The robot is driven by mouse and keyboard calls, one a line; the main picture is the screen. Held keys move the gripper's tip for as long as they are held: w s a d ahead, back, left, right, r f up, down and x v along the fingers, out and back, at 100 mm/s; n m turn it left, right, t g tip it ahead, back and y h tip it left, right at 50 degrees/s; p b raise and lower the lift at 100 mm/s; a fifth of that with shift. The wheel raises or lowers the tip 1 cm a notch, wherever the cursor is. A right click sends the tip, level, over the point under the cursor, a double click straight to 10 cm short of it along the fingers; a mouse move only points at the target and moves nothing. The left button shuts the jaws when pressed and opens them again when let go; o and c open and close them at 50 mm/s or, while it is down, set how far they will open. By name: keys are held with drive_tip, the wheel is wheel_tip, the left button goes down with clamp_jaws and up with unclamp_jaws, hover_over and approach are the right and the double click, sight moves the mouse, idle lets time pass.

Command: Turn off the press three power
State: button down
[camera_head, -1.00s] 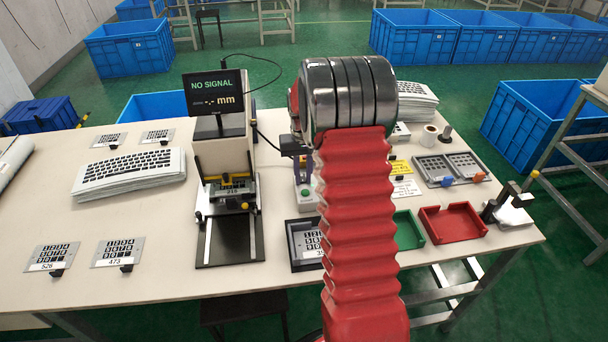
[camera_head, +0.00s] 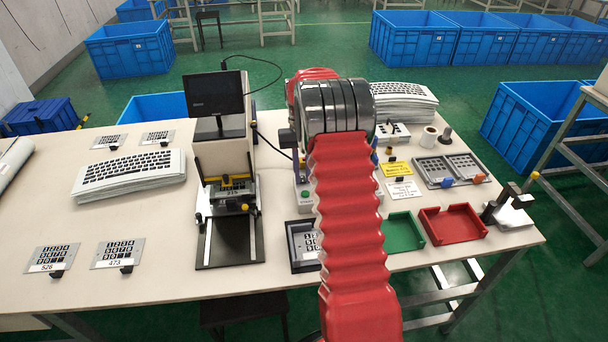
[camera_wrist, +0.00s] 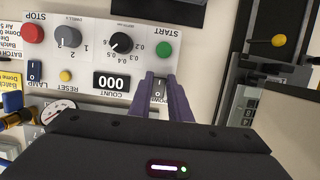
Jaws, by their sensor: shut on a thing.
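A grey control panel (camera_wrist: 100,40) shows upside down in the wrist view. Its black power rocker switch (camera_wrist: 159,90) sits beside the green start button (camera_wrist: 164,49). My gripper (camera_wrist: 161,80) has its two purple fingers closed around this switch, one on each side. The panel's counter (camera_wrist: 111,82) reads 000. In the head view, my red arm covers most of the panel. The monitor (camera_head: 214,93) on the left stand is dark.
The panel also has a lamp switch (camera_wrist: 35,71), a yellow reset button (camera_wrist: 65,76) and a red button (camera_wrist: 33,33). A green tray (camera_head: 405,230) and a red tray (camera_head: 453,225) lie on the table. A keyboard stack (camera_head: 130,172) lies left.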

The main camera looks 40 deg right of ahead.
drive_tip(key=shift+d, duration=0.15)
drive_tip(key=c, duration=1.6)
unclamp_jaws()
drive_tip(key=shift+c, duration=0.2)
drive_tip(key=v, duration=1.3)
drive_tip(key=shift+r, duration=0.3)
drive_tip(key=shift+w, duration=0.15)
